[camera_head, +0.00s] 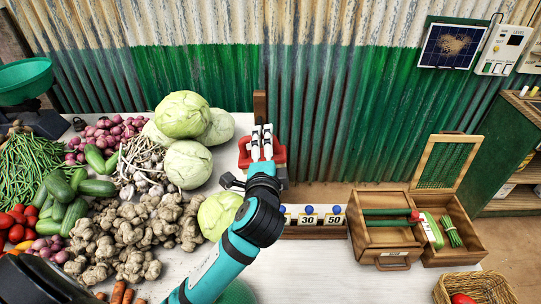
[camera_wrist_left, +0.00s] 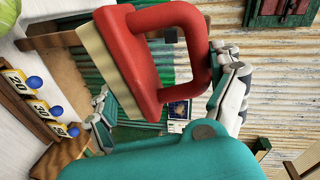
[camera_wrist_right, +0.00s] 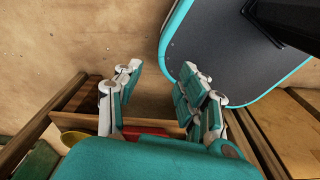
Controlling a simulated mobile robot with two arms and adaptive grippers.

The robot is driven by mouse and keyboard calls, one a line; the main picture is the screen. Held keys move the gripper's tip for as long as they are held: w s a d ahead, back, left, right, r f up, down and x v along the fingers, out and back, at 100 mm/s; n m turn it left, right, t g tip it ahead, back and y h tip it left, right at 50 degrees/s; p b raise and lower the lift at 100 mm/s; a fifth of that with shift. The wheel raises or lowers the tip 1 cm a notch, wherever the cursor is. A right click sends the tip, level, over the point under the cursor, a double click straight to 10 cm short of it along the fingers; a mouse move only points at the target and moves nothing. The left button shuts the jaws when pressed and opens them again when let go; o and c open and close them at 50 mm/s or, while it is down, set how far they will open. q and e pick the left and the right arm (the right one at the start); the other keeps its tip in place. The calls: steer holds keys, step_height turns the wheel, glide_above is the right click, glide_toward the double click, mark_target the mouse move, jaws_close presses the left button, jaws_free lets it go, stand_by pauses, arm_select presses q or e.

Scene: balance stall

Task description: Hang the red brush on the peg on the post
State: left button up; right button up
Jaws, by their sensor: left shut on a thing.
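The red brush (camera_head: 245,155) has a loop handle and a pale bristle strip; it is large in the left wrist view (camera_wrist_left: 140,60). My left gripper (camera_head: 262,140) is shut on it, at the post by the corrugated wall. The brown wooden post (camera_head: 259,105) rises behind the gripper. It runs sideways behind the brush in the left wrist view (camera_wrist_left: 68,40). A small dark block, perhaps the peg (camera_wrist_left: 170,37), shows through the handle's opening; I cannot tell whether it passes through the loop. My right gripper (camera_wrist_right: 160,85) is open, with nothing between its fingers.
Cabbages (camera_head: 188,165) and piled vegetables crowd the table left of my left arm. A rack of numbered weights (camera_head: 310,220) stands right of it. An open wooden box (camera_head: 385,250) and a wicker basket (camera_head: 490,285) are farther right. Bare white tabletop shows in front of the rack.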

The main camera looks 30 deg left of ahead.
arm_select(q)
steer(key=shift+w+a, duration=0.2)
steer(key=shift+w, duration=0.25)
steer(key=shift+w+a+f, duration=0.1)
steer(key=shift+w+a, duration=0.05)
steer(key=shift+w, duration=0.1)
steer(key=shift+w+a+b, duration=0.25)
steer(key=shift+w+b, duration=0.15)
steer(key=shift+w+a+f, duration=0.1)
steer(key=shift+w+a, duration=0.1)
steer(key=shift+w, duration=0.25)
steer(key=b+x, duration=0.2)
steer(key=x, duration=0.5)
steer(key=shift+a, duration=0.25)
arm_select(e)
steer(key=f, duration=0.3)
steer(key=shift+w+d+f, duration=0.2)
steer(key=shift+w+d, duration=0.15)
arm_select(q)
steer(key=shift+b, duration=0.3)
arm_select(e)
steer(key=shift+a, duration=0.1)
